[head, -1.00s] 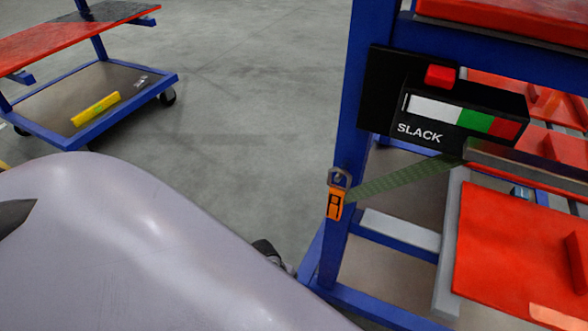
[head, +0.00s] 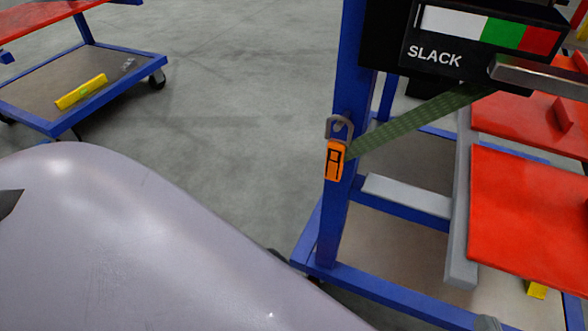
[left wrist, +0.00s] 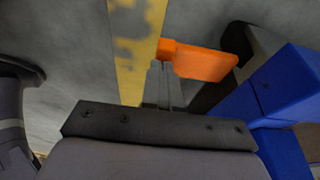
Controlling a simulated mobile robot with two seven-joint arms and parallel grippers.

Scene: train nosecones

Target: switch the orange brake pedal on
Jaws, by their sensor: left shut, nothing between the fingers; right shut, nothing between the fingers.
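The orange brake pedal (left wrist: 205,64) shows in the left wrist view, sticking out to the right beside a dark wheel near the blue frame. My left gripper (left wrist: 165,72) is shut and empty. Its narrow fingertips overlap the pedal's left end in the picture; whether they touch it I cannot tell. I cannot make out the pedal in the head view, where my own pale body covers the lower left.
A blue rack (head: 333,225) with red panels (head: 530,215) stands at right. It carries a SLACK indicator box (head: 470,45) and a green strap (head: 420,120) with an orange buckle (head: 334,160). A blue cart (head: 115,97) stands at back left. Grey floor (head: 230,110) between them is clear.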

